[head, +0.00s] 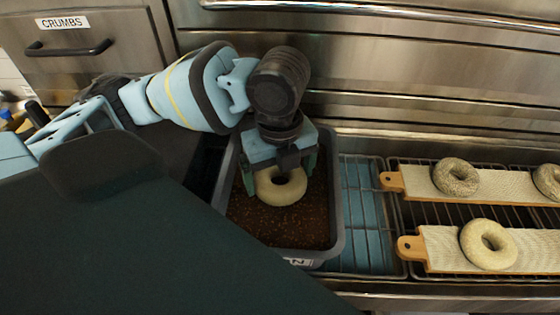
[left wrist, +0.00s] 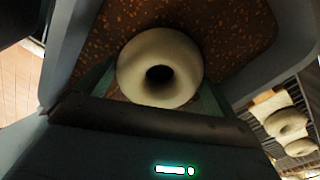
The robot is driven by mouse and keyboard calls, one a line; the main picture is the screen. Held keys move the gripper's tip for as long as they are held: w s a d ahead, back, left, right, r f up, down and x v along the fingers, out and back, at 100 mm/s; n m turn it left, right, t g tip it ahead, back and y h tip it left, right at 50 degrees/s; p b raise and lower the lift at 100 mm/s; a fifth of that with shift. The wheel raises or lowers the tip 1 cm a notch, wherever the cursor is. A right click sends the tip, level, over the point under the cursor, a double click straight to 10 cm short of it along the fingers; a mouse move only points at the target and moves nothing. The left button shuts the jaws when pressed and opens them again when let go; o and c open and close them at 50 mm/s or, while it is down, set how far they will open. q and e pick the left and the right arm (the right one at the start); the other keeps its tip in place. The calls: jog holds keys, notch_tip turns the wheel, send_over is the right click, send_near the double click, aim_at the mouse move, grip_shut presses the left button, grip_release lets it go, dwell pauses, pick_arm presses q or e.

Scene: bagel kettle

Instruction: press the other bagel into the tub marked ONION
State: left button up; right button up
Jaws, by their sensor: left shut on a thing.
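My left gripper (head: 279,178) is shut on a pale plain bagel (head: 285,195), with a finger on each side of it. The bagel is inside the grey tub (head: 336,215), over a layer of dark brown bits (head: 290,226). I cannot tell whether its underside touches the bits. The tub's front label (head: 297,262) is partly cut off by my dark body part; only its last letter, N, reads clearly. In the left wrist view the bagel (left wrist: 160,42) lies flat between the fingers, with the tub wall (left wrist: 292,30) beyond. My right gripper is not in view.
On the right, a rack holds two cloth-covered boards. The rear board (head: 393,181) bears a seeded bagel (head: 456,177) and another (head: 548,180) at the picture edge. The front board (head: 410,248) bears a plain bagel (head: 489,244). A drawer marked CRUMBS (head: 85,45) is behind left.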

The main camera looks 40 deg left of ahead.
pick_arm(q)
jog(key=shift+f, duration=0.4)
dwell(0.8)
dwell(0.7)
jog(key=shift+r+p, duration=0.4)
jog(key=shift+r, duration=0.15)
jog(key=shift+r+p, duration=1.45)
jog(key=shift+r, duration=0.65)
jog(key=shift+r+p, duration=0.45)
jog(key=shift+r, duration=1.95)
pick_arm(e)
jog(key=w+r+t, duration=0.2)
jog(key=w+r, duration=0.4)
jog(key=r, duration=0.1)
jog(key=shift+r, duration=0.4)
